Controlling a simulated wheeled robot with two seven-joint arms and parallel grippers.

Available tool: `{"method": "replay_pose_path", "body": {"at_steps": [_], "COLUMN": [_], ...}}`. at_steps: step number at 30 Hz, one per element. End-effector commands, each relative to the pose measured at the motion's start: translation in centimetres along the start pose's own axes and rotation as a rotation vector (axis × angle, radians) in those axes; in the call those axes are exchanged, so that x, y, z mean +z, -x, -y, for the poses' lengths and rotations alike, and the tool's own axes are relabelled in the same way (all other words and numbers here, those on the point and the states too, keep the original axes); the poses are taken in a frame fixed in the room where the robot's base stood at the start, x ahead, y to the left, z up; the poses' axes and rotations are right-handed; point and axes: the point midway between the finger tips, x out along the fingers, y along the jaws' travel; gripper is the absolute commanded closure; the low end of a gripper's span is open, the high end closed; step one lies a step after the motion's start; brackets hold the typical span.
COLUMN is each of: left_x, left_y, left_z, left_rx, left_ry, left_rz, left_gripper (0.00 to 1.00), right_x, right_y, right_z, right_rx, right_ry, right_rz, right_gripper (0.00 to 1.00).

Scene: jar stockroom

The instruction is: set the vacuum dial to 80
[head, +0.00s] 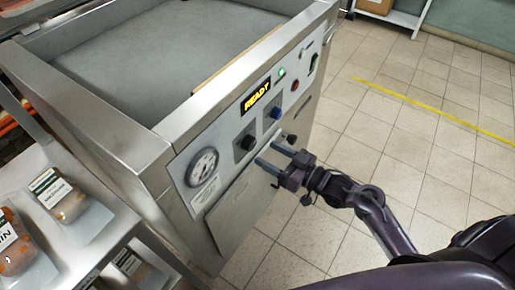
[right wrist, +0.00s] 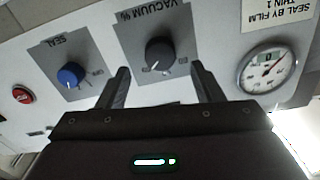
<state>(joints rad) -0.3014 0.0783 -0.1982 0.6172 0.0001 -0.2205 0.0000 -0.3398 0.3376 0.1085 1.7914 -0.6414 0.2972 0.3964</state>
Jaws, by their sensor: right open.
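The vacuum dial (right wrist: 160,53) is a round black knob on a grey plate, under an upside-down "VACUUM %" label in the right wrist view. A small pale mark shows on its lower edge; the scale numbers are too small to read. In the head view the dial (head: 247,142) sits on the machine's front panel, left of the blue seal knob (head: 276,112). My right gripper (head: 266,155) is open and empty, its fingers pointing at the panel just below the dial. In the right wrist view its fingertips (right wrist: 160,78) stand either side of the dial's lower edge, apart from it.
The steel machine has a lit "READY" display (head: 256,96), a pressure gauge (head: 202,166) and a red button (right wrist: 22,95). The tiled floor (head: 400,130) at right is clear, with a yellow line.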

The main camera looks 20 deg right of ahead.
Motion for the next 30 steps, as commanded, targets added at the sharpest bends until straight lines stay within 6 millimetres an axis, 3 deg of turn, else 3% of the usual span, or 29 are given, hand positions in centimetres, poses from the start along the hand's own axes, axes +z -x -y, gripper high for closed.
{"method": "replay_pose_path", "body": {"at_steps": [3,9,20,30], "left_x": [0.1,0.1,-0.1,-0.4], "left_y": [0.2,0.3,0.3,0.3], "left_z": [0.2,0.4,0.3,-0.1], "left_rx": [-0.003,-0.005,-0.003,0.002], "left_ry": [0.000,-0.001,-0.003,-0.003], "left_rz": [0.002,0.002,-0.003,-0.006], "left_gripper": [0.64,0.64,0.64,0.64], "right_x": [-0.1,0.0,0.1,0.1], "right_y": [-2.1,-4.4,-4.9,-4.8], "right_z": [0.0,0.0,-0.1,-0.1], "right_rx": [0.001,0.002,0.003,0.003], "right_ry": [-0.002,-0.001,0.000,0.000], "right_rz": [-0.003,-0.001,0.001,0.001], "right_gripper": [0.40,0.40,0.41,0.84]}}
